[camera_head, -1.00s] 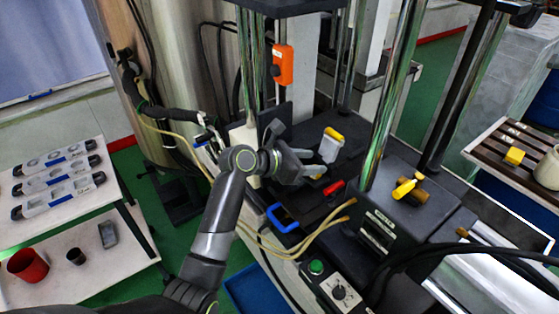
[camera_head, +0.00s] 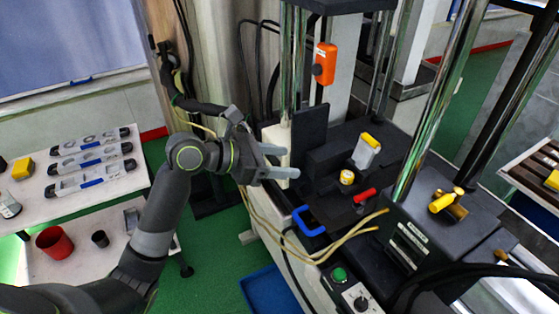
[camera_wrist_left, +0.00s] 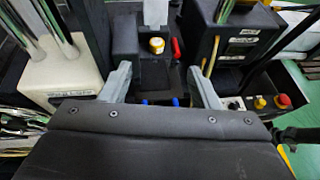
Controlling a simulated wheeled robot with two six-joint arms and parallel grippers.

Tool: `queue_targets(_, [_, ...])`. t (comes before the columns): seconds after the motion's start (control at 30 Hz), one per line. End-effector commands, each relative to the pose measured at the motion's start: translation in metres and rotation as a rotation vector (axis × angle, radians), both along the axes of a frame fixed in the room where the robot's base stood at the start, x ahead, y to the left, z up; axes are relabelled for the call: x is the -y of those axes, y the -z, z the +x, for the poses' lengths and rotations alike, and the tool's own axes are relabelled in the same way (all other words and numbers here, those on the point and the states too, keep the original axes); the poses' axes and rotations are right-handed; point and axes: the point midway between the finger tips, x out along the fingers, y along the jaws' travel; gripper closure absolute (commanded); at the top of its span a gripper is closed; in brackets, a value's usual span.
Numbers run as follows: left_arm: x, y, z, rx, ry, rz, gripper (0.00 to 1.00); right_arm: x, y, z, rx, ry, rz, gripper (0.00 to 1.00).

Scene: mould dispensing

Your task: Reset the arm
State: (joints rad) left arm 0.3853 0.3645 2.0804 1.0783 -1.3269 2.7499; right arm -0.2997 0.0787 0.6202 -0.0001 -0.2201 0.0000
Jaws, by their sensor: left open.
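My left arm comes in from the lower left in the head view. Its left gripper (camera_head: 284,163) is open and empty, pointing right beside the press, left of the black machine bed. In the left wrist view the two grey fingers of the left gripper (camera_wrist_left: 158,84) stand wide apart with nothing between them. Beyond them a yellow-topped white cap or bottle (camera_wrist_left: 156,45) stands on the black block; it also shows in the head view (camera_head: 347,177), clear of the fingers. My right gripper does not show.
A clear container with a yellow lid (camera_head: 367,150), a red-handled item (camera_head: 365,195) and a blue handle (camera_head: 308,222) are on the press. An orange control box (camera_head: 324,64) hangs behind. A white table (camera_head: 60,215) with moulds stands left. Green floor lies between.

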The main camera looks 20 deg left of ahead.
Motion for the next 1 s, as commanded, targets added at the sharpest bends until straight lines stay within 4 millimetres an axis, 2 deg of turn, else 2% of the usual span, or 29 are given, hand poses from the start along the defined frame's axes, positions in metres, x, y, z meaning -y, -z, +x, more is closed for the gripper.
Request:
queue_targets(0.53, [-0.002, -0.001, -0.002, 0.000, 0.001, -0.001, 0.44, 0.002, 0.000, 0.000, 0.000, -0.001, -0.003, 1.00])
queue_targets(0.67, [-0.006, 0.010, 0.005, 0.011, -0.012, 0.016, 0.44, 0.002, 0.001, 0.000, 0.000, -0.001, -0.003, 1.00])
queue_targets(0.77, [-0.018, 0.040, 0.019, 0.042, -0.041, 0.068, 0.44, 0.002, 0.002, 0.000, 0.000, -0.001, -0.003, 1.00])
queue_targets(0.87, [-0.038, 0.088, 0.036, 0.088, -0.075, 0.170, 0.44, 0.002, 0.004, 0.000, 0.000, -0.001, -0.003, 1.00])
queue_targets(0.97, [-0.061, 0.147, 0.046, 0.135, -0.093, 0.312, 0.44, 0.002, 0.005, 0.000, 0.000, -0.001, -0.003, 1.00])
queue_targets(1.0, [-0.071, 0.172, 0.047, 0.149, -0.093, 0.375, 0.44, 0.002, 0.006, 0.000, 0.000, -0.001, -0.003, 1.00])
